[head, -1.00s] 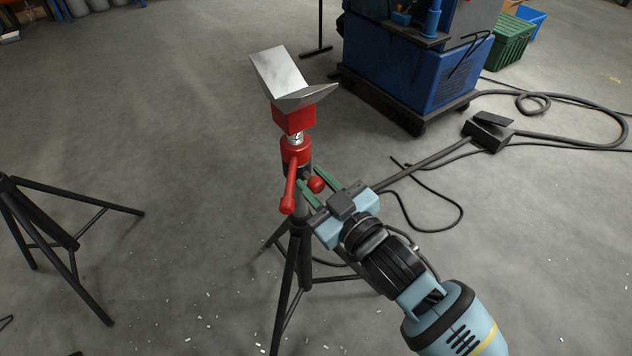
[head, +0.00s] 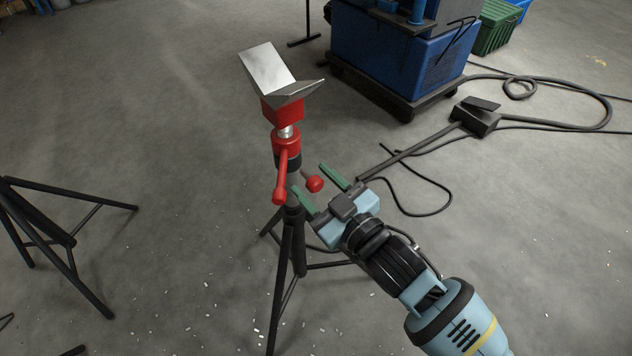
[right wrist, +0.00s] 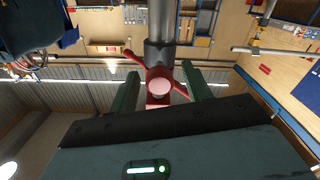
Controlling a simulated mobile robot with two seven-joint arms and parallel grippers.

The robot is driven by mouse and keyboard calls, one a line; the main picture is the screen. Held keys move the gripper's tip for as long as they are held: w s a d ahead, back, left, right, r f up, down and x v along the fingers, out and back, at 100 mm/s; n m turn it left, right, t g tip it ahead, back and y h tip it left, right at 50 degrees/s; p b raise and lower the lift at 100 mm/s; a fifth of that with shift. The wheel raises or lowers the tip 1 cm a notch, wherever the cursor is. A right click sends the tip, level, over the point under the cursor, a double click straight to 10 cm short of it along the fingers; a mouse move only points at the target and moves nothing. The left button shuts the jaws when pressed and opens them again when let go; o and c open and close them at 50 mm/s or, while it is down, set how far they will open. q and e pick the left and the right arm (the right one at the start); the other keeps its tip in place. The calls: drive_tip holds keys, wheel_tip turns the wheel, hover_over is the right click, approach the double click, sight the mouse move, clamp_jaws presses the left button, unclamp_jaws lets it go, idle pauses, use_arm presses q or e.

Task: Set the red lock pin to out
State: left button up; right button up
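The red lock pin ends in a round red knob (head: 315,184) beside the stand's post, in the middle of the head view. A short length of grey shaft shows between the knob and the post. My right gripper (head: 310,178) is open, its green fingers on either side of the knob with a gap to each. The right wrist view shows the knob (right wrist: 159,88) between the two fingers, touching neither. My left gripper is not in view.
The stand carries a silver V-shaped head (head: 270,70) on a red block, with a long red handle (head: 281,178) hanging left of the pin. Its black tripod (head: 290,240) stands on the floor. A blue machine (head: 395,65), a pedal (head: 475,116) and cables lie behind, right.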

drive_tip(key=shift+s+d, duration=0.1)
drive_tip(key=shift+s, duration=0.05)
drive_tip(key=v, duration=0.7)
drive_tip(key=shift+s+p, duration=0.15)
drive_tip(key=shift+p, duration=0.25)
drive_tip(key=shift+d, duration=0.1)
